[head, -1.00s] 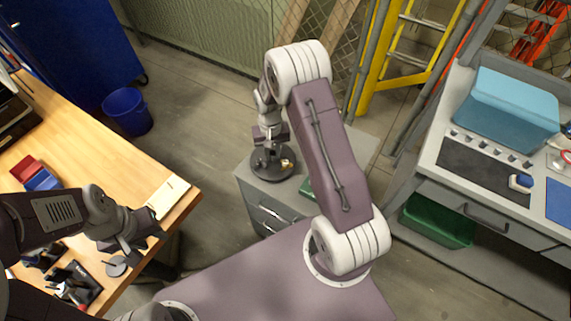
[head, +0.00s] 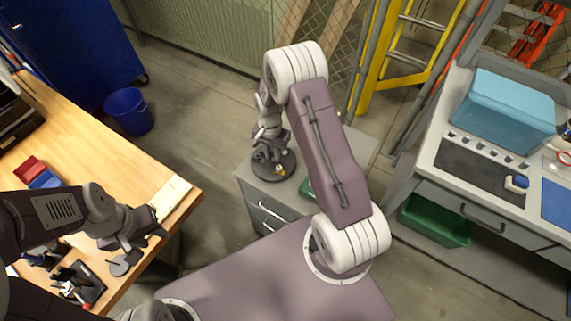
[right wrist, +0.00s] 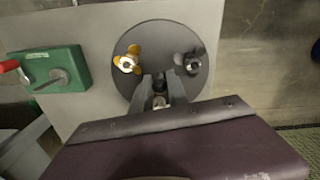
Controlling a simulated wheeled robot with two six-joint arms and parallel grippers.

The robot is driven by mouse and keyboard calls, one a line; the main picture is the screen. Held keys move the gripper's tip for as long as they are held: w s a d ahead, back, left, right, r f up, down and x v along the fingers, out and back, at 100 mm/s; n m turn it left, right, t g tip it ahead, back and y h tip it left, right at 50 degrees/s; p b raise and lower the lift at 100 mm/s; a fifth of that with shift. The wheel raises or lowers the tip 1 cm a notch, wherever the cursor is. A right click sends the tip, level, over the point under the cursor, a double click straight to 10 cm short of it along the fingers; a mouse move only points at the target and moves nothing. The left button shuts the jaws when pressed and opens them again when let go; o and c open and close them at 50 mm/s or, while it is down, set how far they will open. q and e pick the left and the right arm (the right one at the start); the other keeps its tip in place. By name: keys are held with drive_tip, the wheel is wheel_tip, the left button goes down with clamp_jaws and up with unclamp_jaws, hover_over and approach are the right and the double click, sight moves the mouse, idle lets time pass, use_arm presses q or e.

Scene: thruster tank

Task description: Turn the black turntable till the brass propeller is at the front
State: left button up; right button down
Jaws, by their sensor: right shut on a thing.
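The black turntable (head: 289,160) is a round dark disc on top of the grey cabinet. In the right wrist view the turntable (right wrist: 160,30) carries a brass propeller (right wrist: 128,62) on the left and a dark propeller (right wrist: 191,62) on the right. The brass propeller (head: 280,169) also shows on the right part of the disc in the head view. My right gripper (right wrist: 160,88) is shut on a small part at the turntable, largely hidden between its fingers. My left gripper (head: 150,243) is open and empty above the wooden table's edge, far from the turntable.
A green box with a red handle (right wrist: 55,70) stands beside the turntable on the grey cabinet (head: 258,190). The wooden table (head: 95,150) is at left, with a blue bin (head: 128,110) behind it. A grey workbench (head: 470,185) is at right.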

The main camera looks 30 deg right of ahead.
drive_tip(key=shift+r+m, duration=0.1)
drive_tip(key=shift+m, duration=0.5)
drive_tip(key=shift+m+p, duration=0.4)
drive_tip(key=shift+m, duration=0.7)
drive_tip(key=shift+m, duration=0.8)
drive_tip(key=shift+m+p, duration=0.3)
drive_tip(key=shift+m, duration=0.7)
